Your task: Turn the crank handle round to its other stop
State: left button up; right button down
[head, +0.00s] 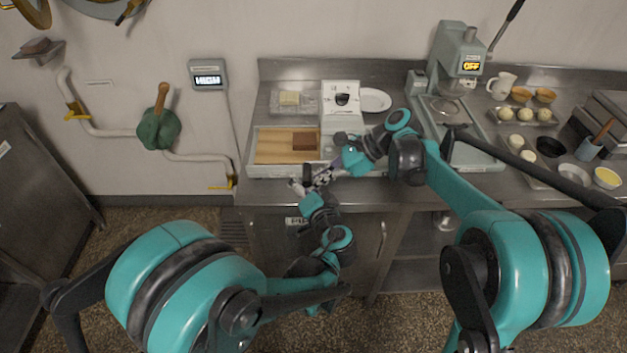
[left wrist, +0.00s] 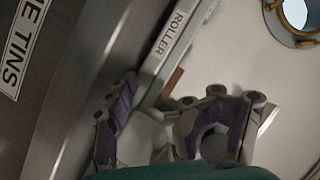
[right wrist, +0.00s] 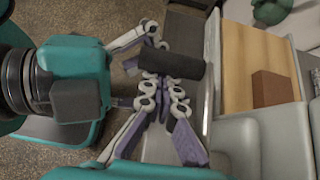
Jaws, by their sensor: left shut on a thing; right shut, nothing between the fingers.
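The crank handle's dark round grip (right wrist: 172,66) shows in the right wrist view, beside the front edge of the roller machine (head: 340,100). My left gripper (head: 309,187) comes in from the left and is shut on this grip; its fingers hide part of it. In the left wrist view its purple-padded fingers stand close to the machine's side marked ROLLER. My right gripper (head: 328,174) is shut and empty, its fingertips close beside the grip and the left fingers. Whether they touch, I cannot tell. The crank arm is mostly hidden.
A wooden board (head: 275,145) with a brown block (head: 305,141) lies left of the roller head. A white plate (head: 375,99) lies behind. The counter's front edge runs below my grippers, which are very close together.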

pick_arm(q)
jog(key=shift+s+d+r, duration=0.15)
jog(key=shift+s+d, duration=0.2)
jog(key=shift+d, duration=0.4)
pick_arm(e)
jog(key=shift+w+f, duration=0.1)
jog(key=shift+w, duration=0.05)
jog(key=shift+d, duration=0.65)
pick_arm(q)
jog(key=a+v, duration=0.1)
jog(key=v, duration=0.5)
pick_arm(e)
jog(key=shift+a, duration=0.25)
pick_arm(q)
jog(key=s+a+f+n+g, duration=0.2)
jog(key=s+a+g, duration=0.2)
jog(key=a, duration=0.7)
pick_arm(e)
jog(key=shift+a, duration=0.1)
jog(key=shift+r+p, duration=0.2)
jog(key=shift+p, duration=0.15)
pick_arm(q)
jog(key=s+a+n+g+h, duration=0.3)
jog(key=s+a+n+h, duration=0.1)
jog(key=s, duration=0.7)
jog(key=shift+s+a+r+h, duration=0.3)
jog(key=shift+a+r, duration=0.05)
jog(key=shift+a, duration=0.45)
